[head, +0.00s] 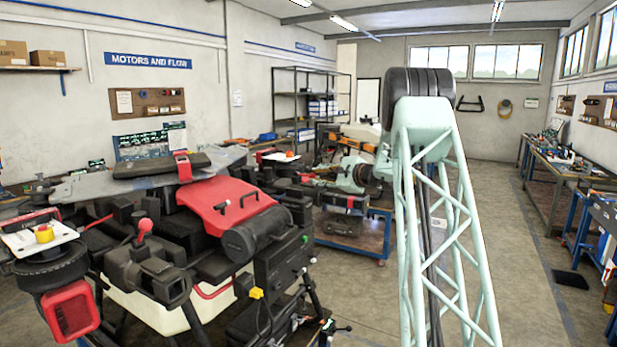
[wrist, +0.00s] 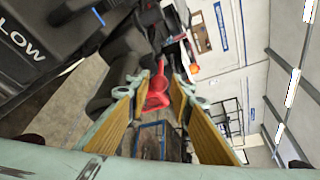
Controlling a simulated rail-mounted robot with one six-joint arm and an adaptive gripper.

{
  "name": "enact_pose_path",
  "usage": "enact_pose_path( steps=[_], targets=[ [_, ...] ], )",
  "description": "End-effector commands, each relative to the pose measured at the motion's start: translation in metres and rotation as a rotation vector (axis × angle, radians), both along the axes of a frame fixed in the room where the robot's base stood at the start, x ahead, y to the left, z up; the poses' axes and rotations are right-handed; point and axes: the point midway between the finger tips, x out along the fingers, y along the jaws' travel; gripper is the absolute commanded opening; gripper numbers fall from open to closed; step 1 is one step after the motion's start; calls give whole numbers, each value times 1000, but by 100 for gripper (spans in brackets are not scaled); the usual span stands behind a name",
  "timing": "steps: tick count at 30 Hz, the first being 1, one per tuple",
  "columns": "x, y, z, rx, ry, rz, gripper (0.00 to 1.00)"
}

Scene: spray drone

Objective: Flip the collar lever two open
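My gripper (wrist: 157,90) shows in the wrist view with its two yellow-padded fingers spread apart. A red lever-like part (wrist: 158,93) appears between the fingertips, beyond them and next to black drone parts; I see no contact. In the head view a red-knobbed lever (head: 145,228) stands upright on a black collar-like joint of the drone, near the front left. I cannot tell whether both views show the same lever. The drone has a red cover (head: 222,203) with small black handles. Mint-green parts (head: 352,173) behind the drone may belong to my arm's end.
A black box with white lettering (wrist: 35,35) is close at the upper left of the wrist view. A blue-framed cart (head: 370,245) stands behind the drone. Workbenches (head: 550,180) line the right wall. The floor between (head: 540,300) is mostly clear.

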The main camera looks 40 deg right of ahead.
Motion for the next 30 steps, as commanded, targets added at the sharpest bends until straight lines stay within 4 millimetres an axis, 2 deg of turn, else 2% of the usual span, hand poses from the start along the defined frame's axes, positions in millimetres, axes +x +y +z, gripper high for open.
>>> enact_pose_path(
  steps=[7,15,30],
  targets=[
    [30,2,-6,1,0,1,21],
    [51,2,-11,0,1,-1,21],
    [56,3,-12,0,1,-1,19]
  ],
)
